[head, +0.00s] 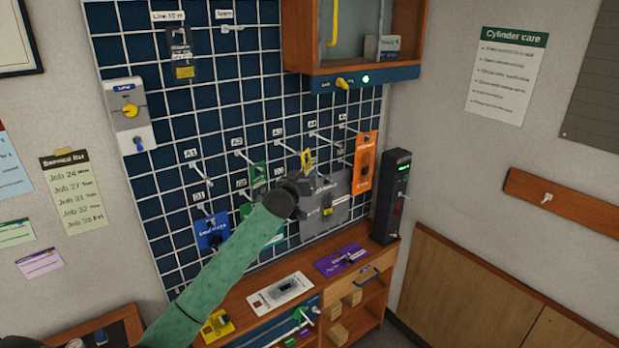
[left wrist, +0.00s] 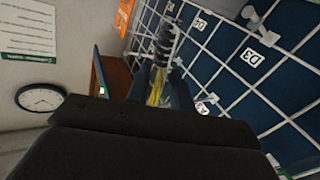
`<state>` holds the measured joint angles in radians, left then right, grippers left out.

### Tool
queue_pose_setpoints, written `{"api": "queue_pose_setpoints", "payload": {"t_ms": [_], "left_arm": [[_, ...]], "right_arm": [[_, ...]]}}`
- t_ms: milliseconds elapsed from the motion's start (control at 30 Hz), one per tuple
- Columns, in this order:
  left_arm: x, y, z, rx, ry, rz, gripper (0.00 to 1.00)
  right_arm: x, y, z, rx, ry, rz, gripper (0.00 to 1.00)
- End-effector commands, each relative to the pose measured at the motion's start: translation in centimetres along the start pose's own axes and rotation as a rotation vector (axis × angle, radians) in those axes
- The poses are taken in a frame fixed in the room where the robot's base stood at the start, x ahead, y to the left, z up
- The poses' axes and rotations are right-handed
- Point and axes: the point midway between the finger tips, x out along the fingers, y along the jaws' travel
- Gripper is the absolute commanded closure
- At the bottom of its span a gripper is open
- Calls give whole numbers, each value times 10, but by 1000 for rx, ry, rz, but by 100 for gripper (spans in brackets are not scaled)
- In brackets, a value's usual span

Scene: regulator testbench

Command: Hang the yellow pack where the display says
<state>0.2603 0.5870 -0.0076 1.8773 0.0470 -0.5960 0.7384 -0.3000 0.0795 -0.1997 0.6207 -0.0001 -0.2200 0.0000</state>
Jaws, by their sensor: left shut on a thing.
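My left arm reaches from the lower left to the pegboard grid, with its dark gripper (head: 305,185) in front of the middle hooks. A narrow yellow pack (head: 307,158) shows just above the gripper, by the label A3 area. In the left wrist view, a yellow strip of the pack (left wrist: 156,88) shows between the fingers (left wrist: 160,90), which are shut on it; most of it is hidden. Another yellow item (head: 215,326) lies on the bench at the lower left. A black upright unit (head: 392,198) with small green and red lights stands at the right; I cannot read any instruction on it.
The grid (head: 160,200) carries labelled hooks. White (head: 283,293) and purple (head: 341,260) items lie on the bench. A wooden cabinet (head: 298,40) juts out above.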

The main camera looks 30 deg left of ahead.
Motion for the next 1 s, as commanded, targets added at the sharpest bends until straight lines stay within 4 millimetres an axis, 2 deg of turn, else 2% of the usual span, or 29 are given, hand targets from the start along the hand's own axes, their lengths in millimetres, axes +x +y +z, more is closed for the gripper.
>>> {"api": "queue_pose_setpoints", "payload": {"t_ms": [500,1000], "left_arm": [[11,-21,1,0,0,-1,100],[14,-26,2,1,0,-1,100]], "right_arm": [[2,2,1,-1,-1,2,20],[3,-1,1,0,-1,-1,20]]}}
